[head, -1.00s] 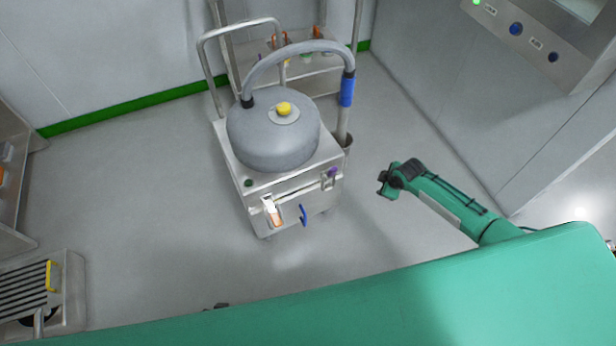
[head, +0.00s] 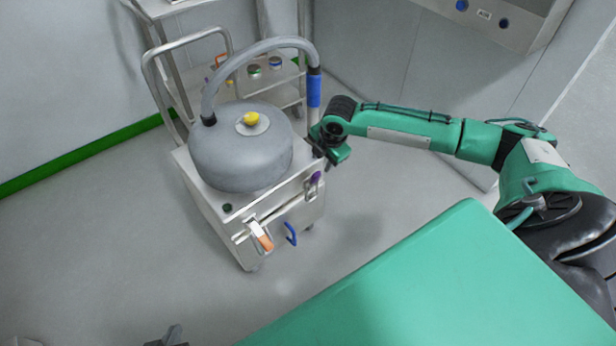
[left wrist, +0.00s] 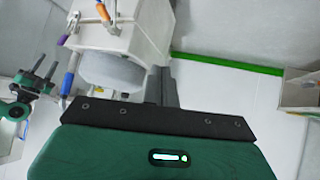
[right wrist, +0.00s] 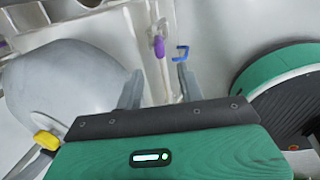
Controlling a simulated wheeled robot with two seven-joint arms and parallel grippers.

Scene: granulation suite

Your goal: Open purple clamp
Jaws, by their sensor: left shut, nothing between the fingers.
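The purple clamp (head: 316,177) sits at the right end of the front top edge of the vacuum cart (head: 205,200). In the right wrist view the purple clamp (right wrist: 158,46) shows beyond and between the spread fingers, apart from them. My right gripper (head: 336,156) is open and empty, just above and to the right of the clamp. It also shows in the left wrist view (left wrist: 36,78), where the purple part (left wrist: 62,40) is small. My left gripper (head: 168,338) is at the bottom edge of the head view, away from the cart. Its fingers are shut and empty.
The cart carries a grey drum lid (head: 240,155) with a yellow knob and a thick hose (head: 265,46). A white-and-orange latch (head: 262,238) and a blue handle (head: 291,234) are on its front. A shelf rack stands behind. The floor left of the cart is clear.

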